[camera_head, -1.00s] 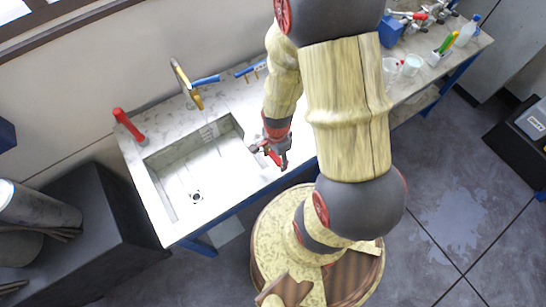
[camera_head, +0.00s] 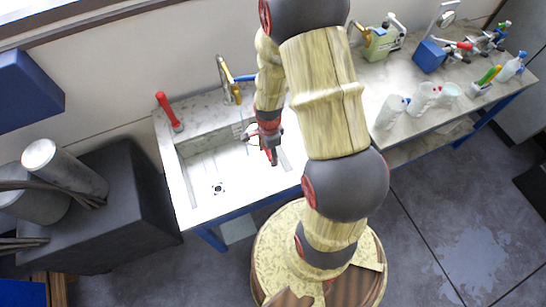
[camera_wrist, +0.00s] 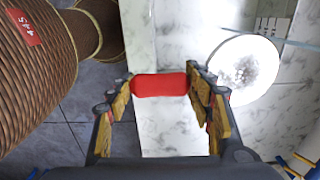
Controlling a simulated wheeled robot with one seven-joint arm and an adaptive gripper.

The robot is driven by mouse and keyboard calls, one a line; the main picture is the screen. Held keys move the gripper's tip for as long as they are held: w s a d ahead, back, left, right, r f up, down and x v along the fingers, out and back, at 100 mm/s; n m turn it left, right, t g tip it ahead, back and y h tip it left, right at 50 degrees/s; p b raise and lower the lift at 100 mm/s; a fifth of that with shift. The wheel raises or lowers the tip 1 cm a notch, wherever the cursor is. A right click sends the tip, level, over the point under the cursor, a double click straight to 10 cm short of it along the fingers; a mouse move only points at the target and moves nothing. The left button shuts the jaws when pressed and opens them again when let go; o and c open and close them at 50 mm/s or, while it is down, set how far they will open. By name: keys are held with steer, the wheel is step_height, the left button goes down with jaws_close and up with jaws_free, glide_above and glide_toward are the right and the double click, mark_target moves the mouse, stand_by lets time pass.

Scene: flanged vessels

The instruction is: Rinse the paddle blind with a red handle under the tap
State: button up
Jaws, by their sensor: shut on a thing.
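The paddle blind's red handle (camera_wrist: 160,85) lies across between the fingertips of my gripper (camera_wrist: 160,88) in the wrist view. The gripper is shut on it. A pale round disc (camera_wrist: 240,70) with a grey speckled middle, seemingly the blind's plate, is just right of the fingers. In the head view my gripper (camera_head: 270,153) hangs over the right part of the white sink (camera_head: 215,170). The tap (camera_head: 228,80), with a yellow spout and a blue part, stands behind the sink, behind and left of the gripper. I cannot tell whether water runs.
A red-handled post (camera_head: 168,110) stands at the sink's back left corner. The counter right of my arm holds white jugs (camera_head: 390,112), a blue box (camera_head: 430,55) and bottles (camera_head: 510,67). A dark block with metal cylinders (camera_head: 65,165) stands left of the sink.

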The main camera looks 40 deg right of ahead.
mark_target(254, 137)
steer(key=shift+w+f+b, duration=0.35)
steer(key=shift+w, duration=1.4)
steer(key=shift+w+f+b, duration=0.3)
steer(key=shift+w+b, duration=0.1)
steer(key=shift+w, duration=1.4)
steer(key=shift+w+f+b, duration=0.35)
steer(key=shift+w, duration=1.4)
steer(key=shift+d, duration=0.2)
steer(key=shift+d, duration=0.5)
steer(key=shift+a, duration=0.25)
steer(key=shift+a, duration=0.35)
steer(key=shift+d, duration=0.2)
steer(key=shift+d+b, duration=0.3)
steer(key=shift+d, duration=0.1)
